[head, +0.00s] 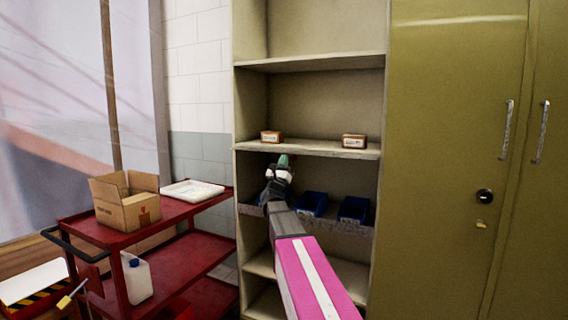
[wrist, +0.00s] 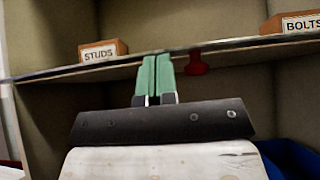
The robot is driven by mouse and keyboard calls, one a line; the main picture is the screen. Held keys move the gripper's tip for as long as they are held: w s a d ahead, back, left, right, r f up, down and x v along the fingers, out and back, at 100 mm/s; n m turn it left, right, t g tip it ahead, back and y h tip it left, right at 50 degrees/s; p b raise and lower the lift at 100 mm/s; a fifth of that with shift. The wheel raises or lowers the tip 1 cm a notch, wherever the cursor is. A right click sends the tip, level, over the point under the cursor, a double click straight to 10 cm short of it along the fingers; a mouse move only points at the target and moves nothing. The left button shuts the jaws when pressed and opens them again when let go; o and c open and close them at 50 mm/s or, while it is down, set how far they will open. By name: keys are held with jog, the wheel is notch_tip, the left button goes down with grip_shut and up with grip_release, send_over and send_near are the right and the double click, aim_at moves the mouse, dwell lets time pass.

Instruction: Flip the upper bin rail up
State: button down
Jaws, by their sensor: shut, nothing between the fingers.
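In the head view, a mottled grey strip (head: 345,227), which looks like a bin rail, runs across the front of the shelf with two blue bins (head: 313,203) (head: 353,209). I cannot tell for sure which part is the upper bin rail. My gripper (head: 284,160) is shut and empty, its green fingers pointing up just below the front edge of the shelf above (head: 320,150). In the wrist view my gripper (wrist: 157,60) has its fingertips close to that shelf edge (wrist: 110,66); I cannot tell whether they touch. A red knob-like piece (wrist: 196,63) hangs under the edge, right of the fingers.
Small boxes labelled STUDS (wrist: 103,50) and BOLTS (wrist: 292,23) sit on the shelf above. A red cart (head: 185,213) with a cardboard box (head: 125,205) and white tray (head: 191,193) stands left. A closed green cabinet (head: 450,130) stands right.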

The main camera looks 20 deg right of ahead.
aim_at(283, 150)
jog(key=shift+s+a+r+g+y, duration=0.2)
jog(key=shift+s+r+g+y, duration=0.05)
jog(key=shift+r+g+y, duration=0.5)
dwell(0.3)
jog(key=shift+a+r+g+y, duration=0.1)
jog(key=shift+r+g+y, duration=0.65)
jog(key=shift+g, duration=0.1)
jog(key=shift+r, duration=0.7)
jog(key=shift+w+d+r+g+y, duration=0.25)
jog(key=shift+r+g+y, duration=0.1)
jog(key=shift+r, duration=0.3)
jog(key=shift+w+d+r+g+y, duration=0.2)
jog(key=shift+w+r+g+y, duration=0.15)
jog(key=shift+r, duration=0.3)
jog(key=shift+w+d+r+g+y, duration=0.15)
jog(key=shift+d+r+g+y, duration=0.2)
jog(key=shift+r, duration=0.3)
jog(key=shift+w+d+r, duration=0.65)
jog(key=shift+w+r, duration=0.1)
jog(key=shift+w, duration=0.05)
